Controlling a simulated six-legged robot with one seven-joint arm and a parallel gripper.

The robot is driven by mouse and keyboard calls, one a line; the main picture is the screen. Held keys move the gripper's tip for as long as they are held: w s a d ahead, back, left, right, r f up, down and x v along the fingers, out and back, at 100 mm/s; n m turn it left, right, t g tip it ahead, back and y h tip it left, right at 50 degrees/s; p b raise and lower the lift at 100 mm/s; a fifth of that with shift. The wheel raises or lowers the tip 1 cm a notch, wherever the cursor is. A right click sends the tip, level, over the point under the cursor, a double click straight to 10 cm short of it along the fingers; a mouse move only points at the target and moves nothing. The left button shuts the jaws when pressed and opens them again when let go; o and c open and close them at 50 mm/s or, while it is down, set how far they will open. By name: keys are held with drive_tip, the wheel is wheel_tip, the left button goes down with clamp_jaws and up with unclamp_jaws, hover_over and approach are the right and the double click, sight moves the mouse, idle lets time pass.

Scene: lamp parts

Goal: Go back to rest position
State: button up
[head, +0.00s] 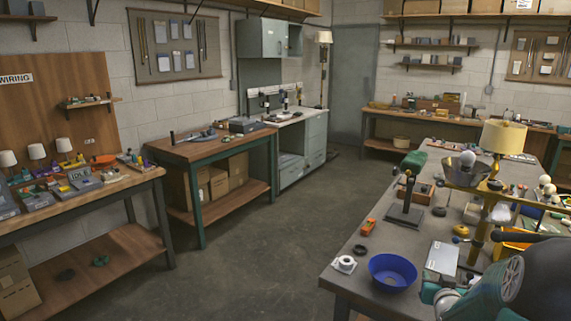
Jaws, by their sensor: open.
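The task names no object. At the lower right is part of my own arm, with a teal and grey joint and a dark rounded link. I cannot make out my gripper's fingers anywhere in the head view. The workbench (350,277) beside the arm holds a blue bowl (392,271) at its front edge. A white ring-shaped part (344,264) lies left of the bowl, and an orange item (368,227) lies behind it. A dark stand (405,206) is upright near the middle. A yellow lampshade (502,137) shows above gold-coloured metalwork (472,176).
A wooden bench (150,178) with small lamps and bins stands at the left. A second bench (205,150) and a grey-green cabinet (303,150) stand behind it. The floor (265,240) between the benches is clear. A grey door (352,95) is at the back.

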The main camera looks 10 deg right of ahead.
drive_tip(key=s+a+r+n+g+y, duration=0.15)
drive_tip(key=a+r, duration=0.35)
drive_tip(key=a, duration=0.6)
drive_tip(key=a+r+n+g+y, duration=0.2)
drive_tip(key=a+r, duration=0.2)
drive_tip(key=a, duration=0.8)
drive_tip(key=s+a+r+n+g+y, duration=0.3)
drive_tip(key=s+a+y, duration=0.1)
drive_tip(key=s+a, duration=1.3)
drive_tip(key=shift+s+g, duration=0.25)
drive_tip(key=shift+g, duration=0.1)
drive_tip(key=shift+a, duration=0.1)
drive_tip(key=shift+c, duration=0.9)
